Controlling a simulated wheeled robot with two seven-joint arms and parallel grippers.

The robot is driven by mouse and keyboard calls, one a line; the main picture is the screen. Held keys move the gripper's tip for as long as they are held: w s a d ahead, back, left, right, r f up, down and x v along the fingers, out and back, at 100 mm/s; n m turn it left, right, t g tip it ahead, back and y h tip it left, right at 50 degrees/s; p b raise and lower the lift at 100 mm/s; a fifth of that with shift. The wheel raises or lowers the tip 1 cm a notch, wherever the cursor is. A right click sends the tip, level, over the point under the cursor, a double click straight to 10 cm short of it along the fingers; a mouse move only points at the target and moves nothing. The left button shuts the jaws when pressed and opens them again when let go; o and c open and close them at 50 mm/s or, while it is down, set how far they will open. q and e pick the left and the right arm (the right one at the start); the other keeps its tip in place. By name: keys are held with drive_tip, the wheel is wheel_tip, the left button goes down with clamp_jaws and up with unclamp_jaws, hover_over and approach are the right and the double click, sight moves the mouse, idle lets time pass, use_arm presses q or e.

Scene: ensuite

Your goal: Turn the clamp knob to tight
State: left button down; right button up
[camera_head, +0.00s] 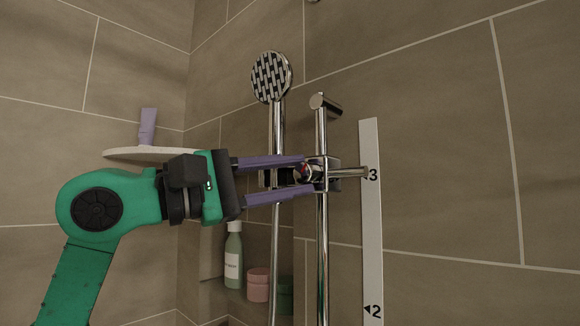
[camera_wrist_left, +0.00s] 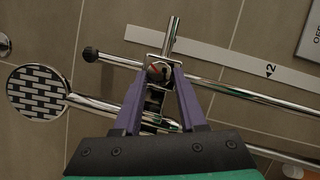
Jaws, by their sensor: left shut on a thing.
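The clamp knob (camera_head: 308,172) sits on the chrome clamp of the shower rail (camera_head: 322,230). It also shows in the left wrist view (camera_wrist_left: 158,71), a dark round knob with a red mark. My left gripper (camera_head: 304,174) comes in from the left, with its purple fingers closed on the knob, one above and one below. In the left wrist view the fingertips (camera_wrist_left: 160,76) lie on both sides of it. The clamp's pointer rod (camera_head: 350,172) reaches right to the 3 on the white scale strip (camera_head: 371,215). The fingers hide part of the knob. My right gripper is not in view.
The hand shower (camera_head: 271,77) hangs in the holder left of the rail, its handle passing behind my fingers. Bottles and jars (camera_head: 233,262) stand in a niche below. A corner shelf (camera_head: 150,154) with a purple tube is at the left.

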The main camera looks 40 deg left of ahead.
use_arm(q)
drive_tip(key=shift+r+m+p, duration=0.2)
drive_tip(key=shift+m+p, duration=0.2)
drive_tip(key=shift+m, duration=0.4)
drive_tip(key=shift+g, duration=0.3)
drive_tip(key=shift+c, duration=2.3)
unclamp_jaws()
drive_tip(key=shift+f, duration=0.1)
